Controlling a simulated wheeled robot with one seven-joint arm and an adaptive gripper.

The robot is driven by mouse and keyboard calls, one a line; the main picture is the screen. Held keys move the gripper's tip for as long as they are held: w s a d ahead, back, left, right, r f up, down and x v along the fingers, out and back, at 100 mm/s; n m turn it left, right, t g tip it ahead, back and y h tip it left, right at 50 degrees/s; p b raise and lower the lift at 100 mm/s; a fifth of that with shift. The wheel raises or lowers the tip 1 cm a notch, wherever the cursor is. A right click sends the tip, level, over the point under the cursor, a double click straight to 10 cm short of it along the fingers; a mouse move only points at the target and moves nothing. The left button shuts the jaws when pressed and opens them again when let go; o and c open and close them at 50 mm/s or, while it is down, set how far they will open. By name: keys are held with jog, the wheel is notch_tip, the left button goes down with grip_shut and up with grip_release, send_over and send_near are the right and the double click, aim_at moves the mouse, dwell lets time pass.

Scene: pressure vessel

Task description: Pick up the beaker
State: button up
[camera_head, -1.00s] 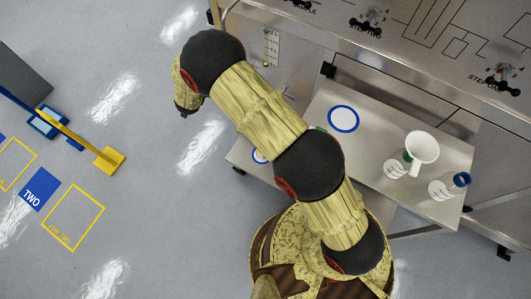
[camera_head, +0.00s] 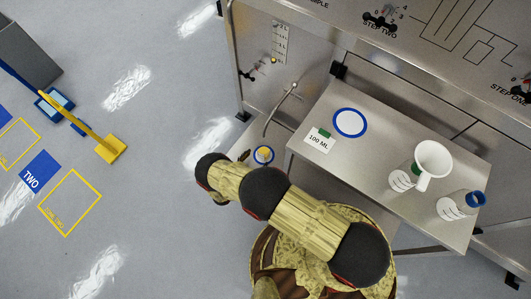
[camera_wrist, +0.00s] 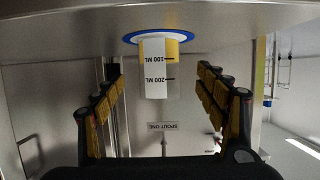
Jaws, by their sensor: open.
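The clear beaker (camera_wrist: 155,75) shows upside down in the wrist view, with a white scale marked 100 ML and 200 ML and yellow contents. Its base meets a white disc with a blue ring (camera_wrist: 131,39). In the head view the beaker (camera_head: 263,154) is small, seen from above on a low shelf. My gripper (camera_wrist: 159,74) is open, with one finger to each side of the beaker in the picture and clear gaps on both sides. No contact shows. My gripper cannot be made out in the head view.
A steel table (camera_head: 375,165) stands right of my arm, higher than the beaker's shelf. The steel panel (camera_head: 300,75) stands behind.

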aim_at(267, 148)
jog(key=b+x, duration=0.1)
jog(key=x, duration=0.1)
jog(key=b+x, duration=0.1)
jog(key=x, duration=0.4)
jog(key=shift+s+f+b, duration=0.15)
jog(key=shift+f+b, duration=0.15)
jog(key=shift+b, duration=0.1)
jog(key=shift+w+d, duration=0.15)
jog(key=shift+w, duration=0.15)
jog(key=c, duration=0.3)
jog(key=c, duration=1)
